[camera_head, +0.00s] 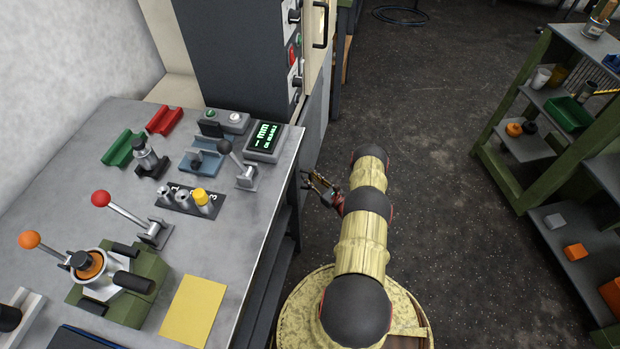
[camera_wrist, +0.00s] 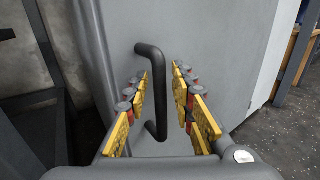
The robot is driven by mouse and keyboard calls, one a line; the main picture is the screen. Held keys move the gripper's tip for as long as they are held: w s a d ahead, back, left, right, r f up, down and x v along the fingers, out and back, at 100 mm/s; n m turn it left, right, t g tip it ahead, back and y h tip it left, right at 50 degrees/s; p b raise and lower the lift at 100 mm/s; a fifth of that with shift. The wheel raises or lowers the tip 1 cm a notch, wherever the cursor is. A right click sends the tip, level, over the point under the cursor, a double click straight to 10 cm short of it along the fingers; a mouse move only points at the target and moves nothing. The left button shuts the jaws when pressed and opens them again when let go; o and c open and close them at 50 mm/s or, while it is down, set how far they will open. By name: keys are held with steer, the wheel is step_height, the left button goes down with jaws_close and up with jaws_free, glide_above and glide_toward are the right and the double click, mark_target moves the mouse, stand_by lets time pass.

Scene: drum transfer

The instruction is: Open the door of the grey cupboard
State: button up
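The grey cupboard door (camera_wrist: 110,55) fills much of the wrist view and looks shut. Its dark bar handle (camera_wrist: 153,92) stands upright on the door. My gripper (camera_wrist: 168,108) is open, with its yellow-padded fingers on either side of the handle. Whether a finger touches the handle cannot be told. In the head view my gripper (camera_head: 320,188) is low beside the right side of the workbench, next to a grey panel (camera_head: 315,105) under the machine; the handle is hidden there.
The grey workbench (camera_head: 245,215) with levers and fixtures stands left of my arm. A green shelf (camera_head: 540,80) with small items stands at the right. Dark floor (camera_head: 440,130) between them is free. Dark open space (camera_wrist: 35,90) lies left of the door in the wrist view.

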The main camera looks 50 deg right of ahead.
jaws_close()
stand_by(0.7)
